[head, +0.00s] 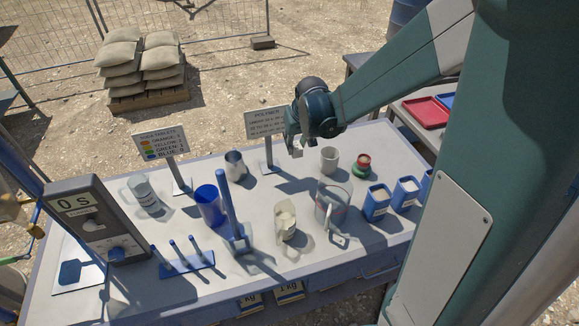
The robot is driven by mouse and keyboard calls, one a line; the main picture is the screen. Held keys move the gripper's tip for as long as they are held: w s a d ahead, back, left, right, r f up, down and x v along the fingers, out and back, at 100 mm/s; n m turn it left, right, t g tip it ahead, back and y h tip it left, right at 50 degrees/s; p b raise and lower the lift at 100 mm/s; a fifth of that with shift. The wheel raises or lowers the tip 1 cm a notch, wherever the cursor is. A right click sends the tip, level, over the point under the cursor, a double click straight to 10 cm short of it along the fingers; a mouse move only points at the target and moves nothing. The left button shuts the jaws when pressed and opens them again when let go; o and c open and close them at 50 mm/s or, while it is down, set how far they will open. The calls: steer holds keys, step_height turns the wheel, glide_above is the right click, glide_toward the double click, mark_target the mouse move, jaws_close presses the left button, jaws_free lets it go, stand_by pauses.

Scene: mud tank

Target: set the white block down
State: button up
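My gripper (294,143) hangs above the back middle of the white table (100,235), in front of the right-hand sign. A small white block (297,152) shows at its fingertips, and the fingers appear shut on it. The block is clear of the table top, as far as this view shows. The fingers are small here and partly hidden by the wrist.
A grey cup (329,160) and a red-and-green stack (362,166) stand right of my gripper. A metal cup (236,166) and the sign (268,124) are near it. A clear jug (331,205), beige-filled jug (285,220) and blue containers (376,203) stand in front.

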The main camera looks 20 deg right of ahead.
steer(key=shift+d, duration=0.1)
stand_by(0.3)
step_height(320, 180, down, 14)
steer(key=shift+r+b, duration=0.1)
steer(key=shift+b, duration=1.05)
steer(key=shift+w, duration=2.05)
steer(key=shift+w, duration=0.1)
steer(key=w, duration=0.3)
steer(key=shift+w, duration=0.3)
steer(key=shift+w+f+b, duration=0.1)
steer(key=shift+f+b, duration=0.3)
steer(key=shift+f, duration=0.2)
steer(key=shift+f, duration=0.2)
steer(key=o, duration=0.9)
